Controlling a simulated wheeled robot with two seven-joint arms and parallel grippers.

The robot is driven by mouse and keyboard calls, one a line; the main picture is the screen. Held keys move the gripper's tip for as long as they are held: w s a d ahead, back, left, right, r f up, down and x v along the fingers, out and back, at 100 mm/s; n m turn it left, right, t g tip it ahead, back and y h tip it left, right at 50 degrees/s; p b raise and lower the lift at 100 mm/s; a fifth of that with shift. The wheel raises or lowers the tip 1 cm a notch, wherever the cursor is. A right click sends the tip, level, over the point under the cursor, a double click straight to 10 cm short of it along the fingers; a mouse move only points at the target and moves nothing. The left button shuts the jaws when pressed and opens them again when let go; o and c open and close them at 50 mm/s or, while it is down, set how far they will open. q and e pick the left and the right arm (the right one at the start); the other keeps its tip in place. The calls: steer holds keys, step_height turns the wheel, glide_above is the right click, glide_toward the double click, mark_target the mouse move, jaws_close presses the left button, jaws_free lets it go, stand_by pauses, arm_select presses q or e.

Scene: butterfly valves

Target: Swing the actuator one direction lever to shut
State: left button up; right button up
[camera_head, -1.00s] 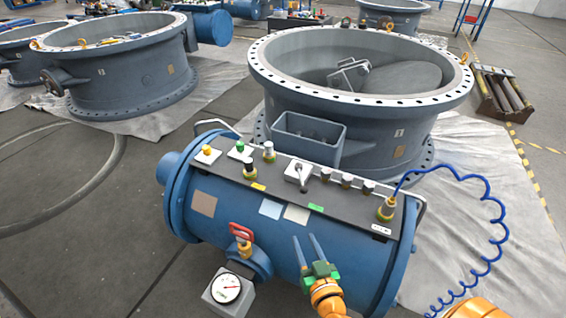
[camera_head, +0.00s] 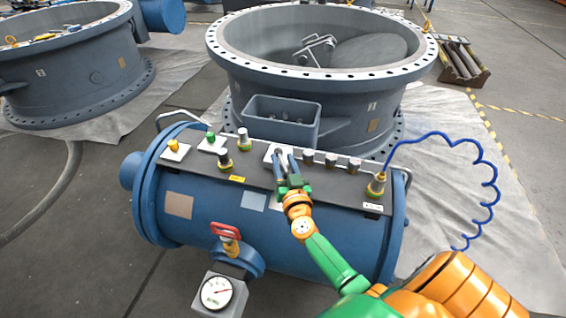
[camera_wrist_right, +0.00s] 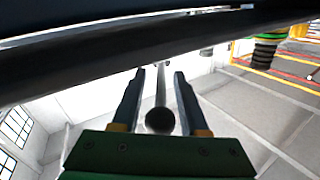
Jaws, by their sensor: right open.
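The actuator is a blue cylinder (camera_head: 215,200) with a dark panel along its top. The direction lever's white plate (camera_head: 270,151) sits mid-panel; the lever is mostly hidden behind my right gripper (camera_head: 283,162). The gripper is open, its two dark fingers reaching up at the plate. In the right wrist view, the lever (camera_wrist_right: 160,119) is a thin rod with a dark round knob, lying between the open fingers (camera_wrist_right: 159,76). No clear contact shows. My left gripper is out of view.
Grey knobs (camera_head: 331,160) stand just right of the lever. Yellow (camera_head: 173,146) and green (camera_head: 210,137) buttons sit to the left. A blue coiled hose (camera_head: 489,190) rises from the panel's right end. A large grey valve (camera_head: 330,100) stands behind.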

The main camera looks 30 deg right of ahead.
steer(key=shift+w, duration=0.2)
jaws_close()
stand_by(1.3)
